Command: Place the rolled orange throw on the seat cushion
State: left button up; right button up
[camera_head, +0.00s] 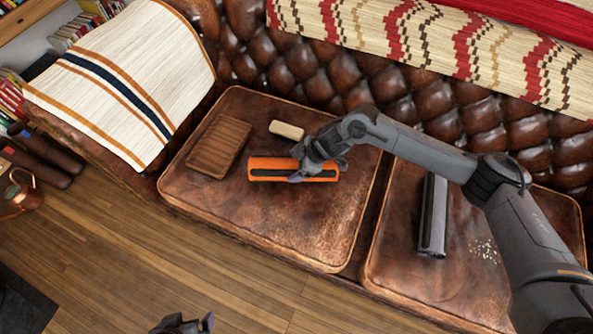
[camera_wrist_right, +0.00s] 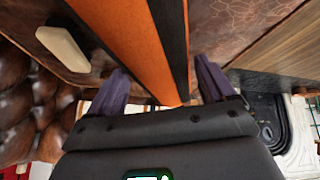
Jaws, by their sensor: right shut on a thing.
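The orange throw (camera_head: 262,178) is a long orange piece with a dark band along it, over the left seat cushion (camera_head: 290,235) in the head view. My right gripper (camera_head: 310,172) is shut on it near its right part. In the right wrist view the throw (camera_wrist_right: 138,45) runs between the two purple fingers of the right gripper (camera_wrist_right: 165,85). I cannot tell whether the throw touches the cushion or hangs just above it. Only the tip of my left gripper (camera_head: 185,323) shows, at the bottom edge of the head view, away from the sofa.
A ribbed brown block (camera_head: 219,147) and a small cream block (camera_head: 286,130) lie on the same cushion. A dark grey bar (camera_head: 433,215) and pale crumbs (camera_head: 484,250) lie on the right cushion. A striped blanket (camera_head: 130,80) covers the left armrest. The cushion's front part is clear.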

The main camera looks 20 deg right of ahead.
notch_tip(320, 180, down, 4)
jog(key=b, duration=0.2)
jog(key=shift+r+b, duration=0.1)
jog(key=shift+b, duration=0.2)
jog(key=o, duration=1.4)
